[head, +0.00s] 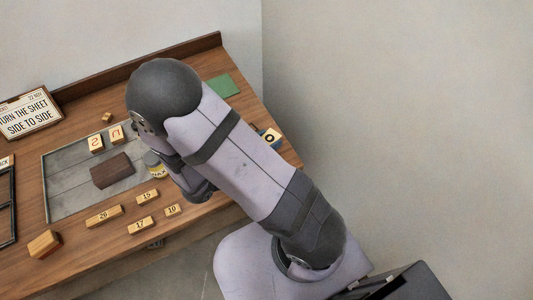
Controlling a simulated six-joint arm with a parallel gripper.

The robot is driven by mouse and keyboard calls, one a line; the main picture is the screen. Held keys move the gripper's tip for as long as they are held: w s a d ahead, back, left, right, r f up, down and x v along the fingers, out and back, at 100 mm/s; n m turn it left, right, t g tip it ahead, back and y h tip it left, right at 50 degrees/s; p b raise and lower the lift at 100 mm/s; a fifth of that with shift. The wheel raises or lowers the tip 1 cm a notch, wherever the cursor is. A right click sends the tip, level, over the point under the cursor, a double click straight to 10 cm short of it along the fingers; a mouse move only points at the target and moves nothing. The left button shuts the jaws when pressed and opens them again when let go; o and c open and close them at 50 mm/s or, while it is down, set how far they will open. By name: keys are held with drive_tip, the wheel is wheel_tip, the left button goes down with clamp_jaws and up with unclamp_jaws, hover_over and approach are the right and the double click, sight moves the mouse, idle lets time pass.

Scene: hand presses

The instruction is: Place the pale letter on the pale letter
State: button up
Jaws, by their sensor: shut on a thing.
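Two pale wooden blocks with reddish characters stand at the back of the grey bed (60,200). The left block (96,143) has a mark like a 2 or a reversed S, and the right block (116,134) one like a U or N. They look side by side with a small gap. I cannot tell which pale letter the task means. My arm reaches over the desk from the right and bends down near the bed's right side. My gripper's fingers are hidden behind my arm, and so is anything between them.
A dark brown block (112,170) lies on the bed, with a round yellow-and-grey thing (154,164) beside it. Numbered blocks 26 (104,215), 17 (140,225), 15 (147,197) and 10 (172,210) lie in front. A sign (25,113) stands back left; a green sheet (222,87) lies back right.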

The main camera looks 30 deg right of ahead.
drive_tip(key=shift+f, duration=3.6)
drive_tip(key=shift+f, duration=0.15)
drive_tip(key=o, duration=1)
